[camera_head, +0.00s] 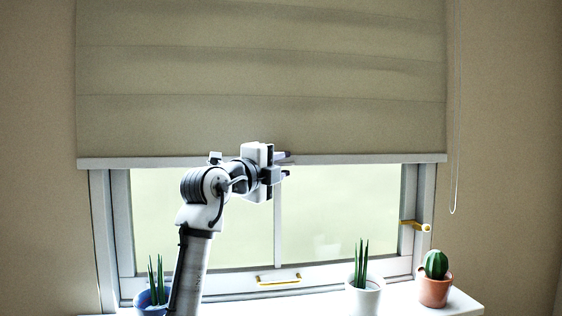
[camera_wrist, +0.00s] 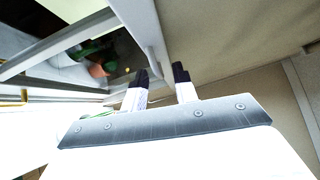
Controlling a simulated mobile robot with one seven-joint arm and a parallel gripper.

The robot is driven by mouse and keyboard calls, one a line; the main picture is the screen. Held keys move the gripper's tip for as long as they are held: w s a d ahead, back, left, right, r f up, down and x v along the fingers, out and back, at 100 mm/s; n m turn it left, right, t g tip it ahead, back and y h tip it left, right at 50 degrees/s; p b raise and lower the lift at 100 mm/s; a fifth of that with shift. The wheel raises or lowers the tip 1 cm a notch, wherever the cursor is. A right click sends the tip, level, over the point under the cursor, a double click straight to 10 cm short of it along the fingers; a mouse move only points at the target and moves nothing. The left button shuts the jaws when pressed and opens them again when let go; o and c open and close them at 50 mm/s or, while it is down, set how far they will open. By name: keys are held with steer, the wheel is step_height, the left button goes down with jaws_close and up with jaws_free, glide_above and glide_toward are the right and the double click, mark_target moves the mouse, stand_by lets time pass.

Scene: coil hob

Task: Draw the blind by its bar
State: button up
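The beige blind (camera_head: 260,75) hangs over the upper part of the window, and its pale bottom bar (camera_head: 370,158) runs level across the full width. My gripper (camera_head: 286,163) is at the bar's height, a little right of the bar's middle, and hides part of it. In the wrist view my gripper (camera_wrist: 160,74) has its two dark-tipped fingers apart. The bar (camera_wrist: 148,30) shows there as a pale strip running down towards the gap between the fingers. I cannot tell whether the fingers reach around the bar or touch it.
On the sill stand a blue pot (camera_head: 150,302), a white pot (camera_head: 363,298) and a cactus in a terracotta pot (camera_head: 435,290). A cord (camera_head: 456,120) hangs at the right. Brass handles sit on the lower sash (camera_head: 278,280) and right frame (camera_head: 415,226).

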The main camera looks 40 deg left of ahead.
steer(key=shift+w, duration=0.2)
jaws_close()
stand_by(0.3)
